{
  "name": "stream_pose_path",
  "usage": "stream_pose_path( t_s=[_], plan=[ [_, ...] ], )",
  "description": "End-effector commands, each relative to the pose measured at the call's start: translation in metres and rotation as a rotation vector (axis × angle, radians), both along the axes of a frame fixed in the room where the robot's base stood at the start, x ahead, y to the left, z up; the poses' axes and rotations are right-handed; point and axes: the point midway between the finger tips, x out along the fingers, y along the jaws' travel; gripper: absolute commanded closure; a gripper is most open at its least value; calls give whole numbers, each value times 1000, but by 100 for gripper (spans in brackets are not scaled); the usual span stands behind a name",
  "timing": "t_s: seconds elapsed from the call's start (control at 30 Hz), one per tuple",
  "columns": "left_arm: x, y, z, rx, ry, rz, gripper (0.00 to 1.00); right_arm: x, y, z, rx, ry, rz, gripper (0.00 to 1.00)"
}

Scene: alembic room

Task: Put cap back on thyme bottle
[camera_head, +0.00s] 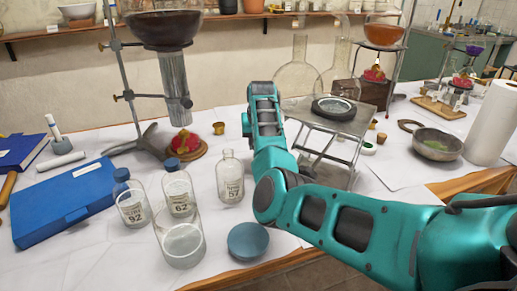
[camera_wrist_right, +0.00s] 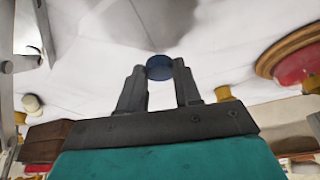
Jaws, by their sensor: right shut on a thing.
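A clear glass bottle (camera_head: 230,180) with a label and no cap stands upright left of my right arm in the head view. My right gripper (camera_wrist_right: 159,78) is shut on a small round blue cap (camera_wrist_right: 159,67), held between its fingertips in the wrist view. In the head view the right arm reaches in from the right behind the bottle, and I cannot make out its fingers or the cap there. Two similar bottles with blue caps, one marked 92 (camera_head: 131,203) and one marked 62 (camera_head: 178,190), stand to the left. My left gripper is not in view.
An open glass jar (camera_head: 179,243) and a round blue lid (camera_head: 249,241) are near the front edge. A blue case (camera_head: 72,203) lies left. A metal stand (camera_head: 328,140), small brass cup (camera_head: 219,128) and red item on a wooden disc (camera_head: 187,148) are further back.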

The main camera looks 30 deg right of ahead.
Motion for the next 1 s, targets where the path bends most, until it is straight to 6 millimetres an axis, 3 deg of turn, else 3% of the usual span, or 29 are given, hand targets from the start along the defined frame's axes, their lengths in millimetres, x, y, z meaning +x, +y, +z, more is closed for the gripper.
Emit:
stream_pose_path(
  t_s=[0.03,0.3,0.5,0.7,1.0],
  plan=[
    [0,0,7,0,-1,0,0,1,0,19,-2,-4,0,94],
    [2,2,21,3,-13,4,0,1,-1,97,-4,-5,0,94],
    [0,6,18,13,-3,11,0,1,-1,142,-1,-3,0,94],
    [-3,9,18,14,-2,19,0,1,0,165,-2,-1,0,94],
    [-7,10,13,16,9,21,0,0,0,169,-1,1,1,94]
  ],
)
